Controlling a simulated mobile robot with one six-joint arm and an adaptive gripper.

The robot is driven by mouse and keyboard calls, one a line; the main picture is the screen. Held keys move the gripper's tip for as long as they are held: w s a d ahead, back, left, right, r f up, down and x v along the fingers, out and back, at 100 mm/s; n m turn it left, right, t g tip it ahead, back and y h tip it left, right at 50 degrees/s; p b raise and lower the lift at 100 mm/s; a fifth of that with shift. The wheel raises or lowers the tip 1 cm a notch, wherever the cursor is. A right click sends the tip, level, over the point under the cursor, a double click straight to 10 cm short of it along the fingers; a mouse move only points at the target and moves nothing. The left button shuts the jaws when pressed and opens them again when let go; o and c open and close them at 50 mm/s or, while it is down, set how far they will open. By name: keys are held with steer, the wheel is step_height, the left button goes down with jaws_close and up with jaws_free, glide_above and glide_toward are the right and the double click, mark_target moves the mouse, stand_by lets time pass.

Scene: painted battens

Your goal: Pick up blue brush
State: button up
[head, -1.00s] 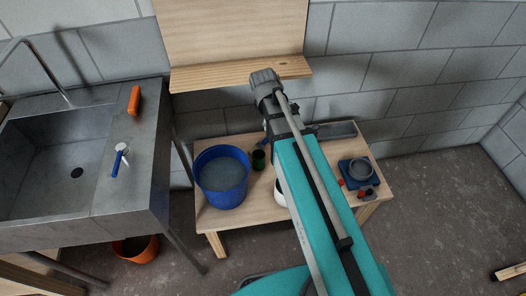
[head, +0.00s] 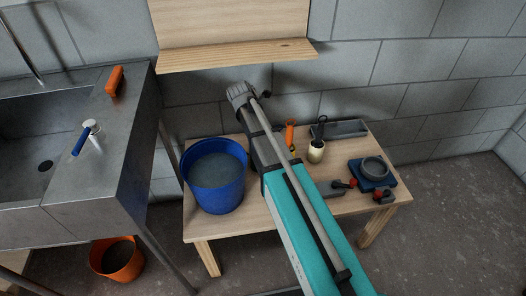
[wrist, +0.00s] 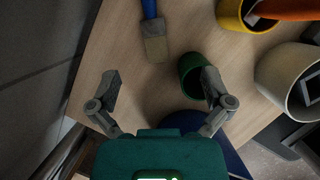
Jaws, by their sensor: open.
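The blue brush (wrist: 153,38) lies on the wooden bench in the wrist view, its blue handle running off the top edge and its tan, flat bristles towards me. My gripper (wrist: 161,88) is open and empty, its two fingers spread below the bristle end and apart from the brush. A dark green cup (wrist: 190,70) stands right beside the right fingertip; I cannot tell if they touch. In the head view my arm covers the part of the bench with the brush, and the fingers are not clear there.
A blue bucket (head: 216,185) stands at the bench's left. A yellow pot (wrist: 236,17) and a cream pot (wrist: 285,77) stand right of the brush. A grey tray (head: 341,129) and blue block (head: 372,180) lie farther right. A shelf (head: 235,55) overhangs behind; the sink (head: 110,180) is left.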

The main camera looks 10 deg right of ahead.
steer(key=shift+w+a+f+n+b, duration=0.25)
steer(key=shift+w+f+n+b, duration=0.4)
steer(key=shift+f, duration=0.25)
steer(key=b+x, duration=0.7)
steer(key=x, duration=0.1)
steer(key=shift+w+d+f+b, duration=0.15)
steer(key=shift+f+b, duration=0.1)
steer(key=shift+b, duration=0.1)
stand_by(0.4)
steer(key=b+x, duration=0.3)
steer(key=shift+w+f, duration=0.2)
steer(key=shift+f, duration=0.1)
steer(key=shift+b+x, duration=0.75)
steer(key=shift+b, duration=0.2)
